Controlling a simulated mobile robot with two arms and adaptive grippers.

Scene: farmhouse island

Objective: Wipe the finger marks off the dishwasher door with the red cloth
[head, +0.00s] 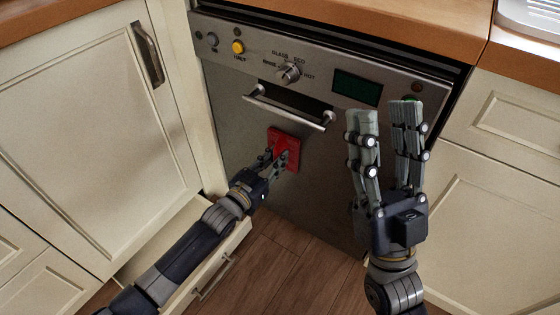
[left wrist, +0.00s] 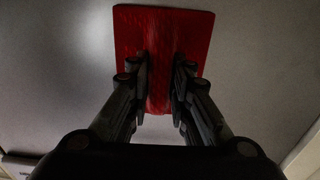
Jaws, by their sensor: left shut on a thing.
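The dishwasher door (head: 230,115) is a grey metal front, closed, with a bar handle (head: 290,108) across its upper part. The red cloth (head: 285,142) lies flat against the door just below the handle. My left gripper (head: 279,160) is shut on the cloth and holds it at the door. In the left wrist view the cloth (left wrist: 165,30) spreads beyond the fingers, with a fold between them. I cannot make out finger marks on the visible door. My right gripper (head: 386,110) is raised in front of the door's right side, fingers apart and empty.
A pulled-out drawer (head: 205,265) is below my left arm. Cream cabinets stand on the left (head: 80,140) and right (head: 500,210). The control panel has a dial (head: 288,73), a yellow button (head: 237,47) and a dark display (head: 357,88). A wooden worktop (head: 400,25) runs above.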

